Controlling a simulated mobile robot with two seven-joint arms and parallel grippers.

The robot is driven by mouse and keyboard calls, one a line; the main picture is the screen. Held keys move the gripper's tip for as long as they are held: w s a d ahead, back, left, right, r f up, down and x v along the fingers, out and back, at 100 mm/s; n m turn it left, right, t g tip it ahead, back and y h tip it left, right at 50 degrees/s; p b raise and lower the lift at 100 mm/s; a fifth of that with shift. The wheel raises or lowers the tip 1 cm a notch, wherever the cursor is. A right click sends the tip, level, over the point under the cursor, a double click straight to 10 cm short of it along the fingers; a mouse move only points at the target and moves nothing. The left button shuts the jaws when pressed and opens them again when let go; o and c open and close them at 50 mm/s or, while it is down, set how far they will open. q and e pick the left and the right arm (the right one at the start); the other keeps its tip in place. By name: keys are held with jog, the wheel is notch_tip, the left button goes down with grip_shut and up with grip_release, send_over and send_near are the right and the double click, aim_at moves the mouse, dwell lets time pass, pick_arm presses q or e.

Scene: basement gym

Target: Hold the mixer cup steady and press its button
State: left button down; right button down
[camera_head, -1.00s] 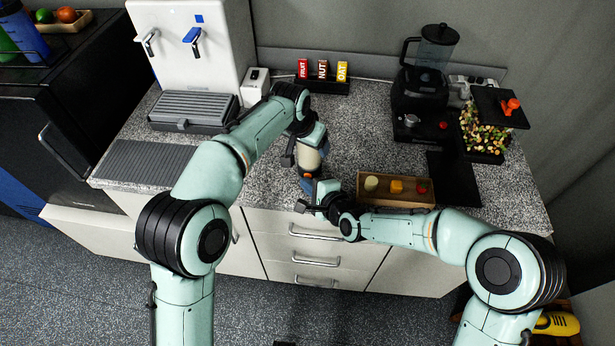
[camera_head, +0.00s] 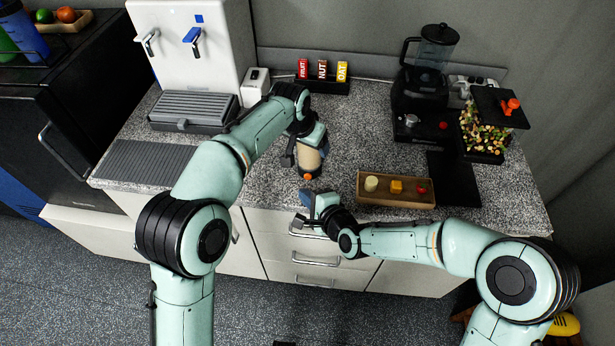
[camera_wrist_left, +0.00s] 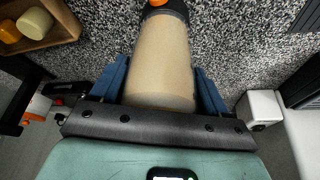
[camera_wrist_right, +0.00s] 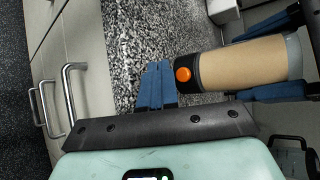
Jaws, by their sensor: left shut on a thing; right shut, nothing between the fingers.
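The mixer cup (camera_head: 309,158) is a clear cylinder full of tan liquid with a dark base and an orange button. My left gripper (camera_head: 305,150) is shut around its body near the counter's front edge. In the left wrist view the cup (camera_wrist_left: 163,60) lies between the blue fingers. In the right wrist view the orange button (camera_wrist_right: 183,74) faces left on the dark end of the cup (camera_wrist_right: 245,64). My right gripper (camera_head: 308,199) is shut and empty in front of the cup. Its blue fingertips (camera_wrist_right: 157,70) are together, left of the button and apart from it.
A wooden tray (camera_head: 395,203) with several small food pieces sits right of the cup. A black blender (camera_head: 425,90) stands behind it. A drip tray (camera_head: 192,112) and white dispenser stand at the back left. Drawer handles (camera_head: 315,262) stick out below the counter edge.

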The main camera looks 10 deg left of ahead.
jog(key=shift+s, duration=1.6)
